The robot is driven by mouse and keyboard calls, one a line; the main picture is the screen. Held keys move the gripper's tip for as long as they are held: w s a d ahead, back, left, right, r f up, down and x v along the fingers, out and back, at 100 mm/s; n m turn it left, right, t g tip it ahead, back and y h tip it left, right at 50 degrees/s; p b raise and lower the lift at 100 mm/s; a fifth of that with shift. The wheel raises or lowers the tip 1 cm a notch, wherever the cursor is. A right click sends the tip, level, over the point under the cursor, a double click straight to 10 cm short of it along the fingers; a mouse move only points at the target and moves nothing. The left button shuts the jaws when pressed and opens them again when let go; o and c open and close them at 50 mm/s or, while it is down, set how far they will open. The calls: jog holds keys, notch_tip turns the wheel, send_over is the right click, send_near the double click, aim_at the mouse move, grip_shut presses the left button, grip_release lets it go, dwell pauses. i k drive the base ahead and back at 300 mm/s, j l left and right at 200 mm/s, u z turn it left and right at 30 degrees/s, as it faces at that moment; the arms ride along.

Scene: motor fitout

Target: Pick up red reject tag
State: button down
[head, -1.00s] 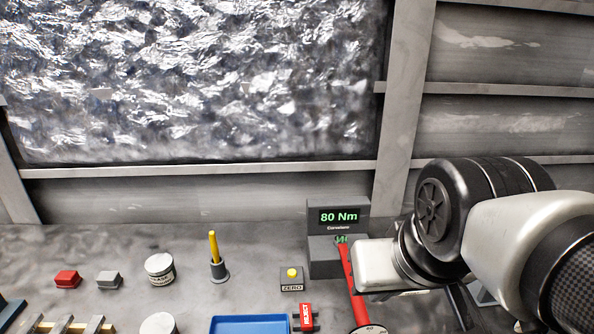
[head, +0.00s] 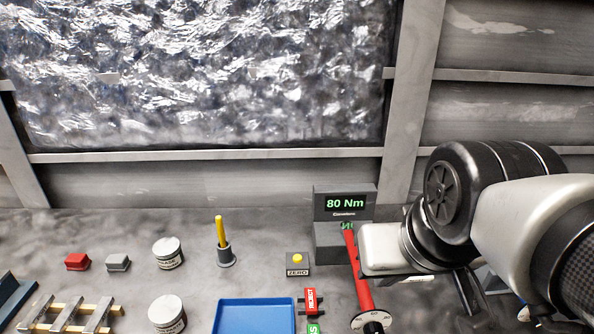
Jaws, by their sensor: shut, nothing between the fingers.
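The red reject tag (head: 311,300) has white lettering and sits in a dark holder on the grey bench, near the bottom middle of the head view, just right of a blue tray. My gripper (head: 468,309) is at the lower right, shut and empty, mostly hidden by my own arm. It is well to the right of the tag and apart from it.
A red-handled tool (head: 360,275) leans by the 80 Nm display (head: 345,204), between tag and arm. A green tag (head: 313,328) is just below the reject tag. The blue tray (head: 254,302), yellow ZERO button (head: 297,259) and white tubs (head: 168,253) stand left.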

aim_at(311, 302)
jog(key=j, duration=0.45)
jog(key=l+u, duration=0.25)
jog(key=k+l+u, duration=0.1)
jog(key=l+u, duration=0.15)
jog(key=l, duration=0.15)
jog(key=j+z, duration=0.2)
jog(key=j, duration=0.35)
jog(key=k+j+z, duration=0.15)
jog(key=j, duration=0.45)
jog(key=j+z, duration=0.2)
jog(key=j, duration=0.35)
jog(key=k+j+z, duration=0.15)
jog(key=k+z, duration=0.15)
jog(key=k, duration=0.25)
jog(key=i+l+u, duration=0.3)
jog(key=i, duration=0.2)
jog(key=j, duration=0.1)
